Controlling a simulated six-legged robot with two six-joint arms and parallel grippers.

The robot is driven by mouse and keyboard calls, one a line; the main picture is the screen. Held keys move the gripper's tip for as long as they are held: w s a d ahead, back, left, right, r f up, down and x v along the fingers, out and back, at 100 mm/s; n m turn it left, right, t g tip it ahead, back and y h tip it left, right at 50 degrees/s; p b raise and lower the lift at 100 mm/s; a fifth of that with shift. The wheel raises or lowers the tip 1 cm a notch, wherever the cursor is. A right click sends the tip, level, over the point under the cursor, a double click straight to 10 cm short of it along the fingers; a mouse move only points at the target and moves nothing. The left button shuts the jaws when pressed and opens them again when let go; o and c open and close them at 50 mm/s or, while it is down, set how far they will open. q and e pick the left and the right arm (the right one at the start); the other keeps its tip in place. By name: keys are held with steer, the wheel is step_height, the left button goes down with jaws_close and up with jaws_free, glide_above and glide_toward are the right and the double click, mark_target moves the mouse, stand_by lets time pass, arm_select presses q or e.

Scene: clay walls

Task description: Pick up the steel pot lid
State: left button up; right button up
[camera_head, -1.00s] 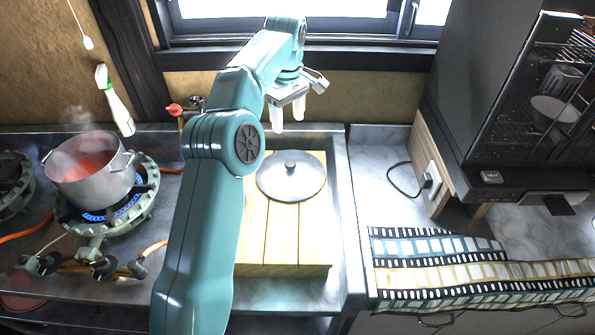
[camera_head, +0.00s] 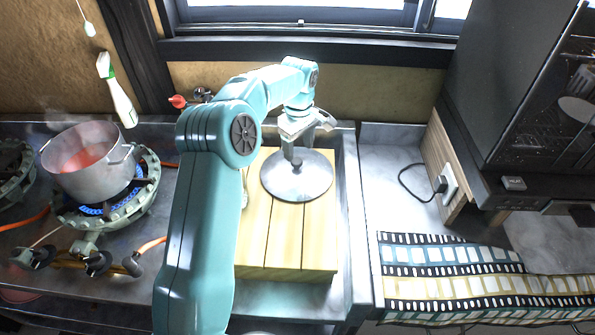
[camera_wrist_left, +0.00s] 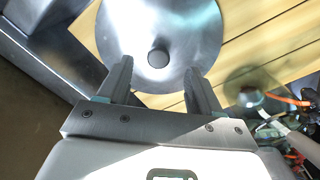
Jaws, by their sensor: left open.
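The steel pot lid (camera_head: 310,180) is a round, shiny disc with a dark knob, lying flat on a wooden board (camera_head: 286,235). My left gripper (camera_head: 295,158) hangs over the lid, its fingertips near the knob in the head view. In the left wrist view my left gripper (camera_wrist_left: 158,85) has its two fingers apart, and the lid (camera_wrist_left: 185,25) with its round knob (camera_wrist_left: 158,57) shows just ahead of the gap between them. Nothing is between the fingers. Whether the fingertips touch the lid cannot be told. My right gripper is not in view.
A steaming pot (camera_head: 88,170) with red contents sits on a lit gas burner (camera_head: 105,207) at left. A spray bottle (camera_head: 121,100) is by the back wall. A dark oven (camera_head: 515,110) and a film-strip-patterned cloth (camera_head: 450,275) are at right. The counter between is mostly clear.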

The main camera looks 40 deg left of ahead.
mark_target(296, 161)
arm_select(q)
steer(key=f, duration=0.3)
steer(key=f+p, duration=0.1)
steer(key=f, duration=0.1)
steer(key=shift+w+a+f, duration=0.1)
steer(key=shift+a+f, duration=0.05)
steer(key=shift+a, duration=0.2)
jaws_close()
steer(key=shift+a, duration=0.1)
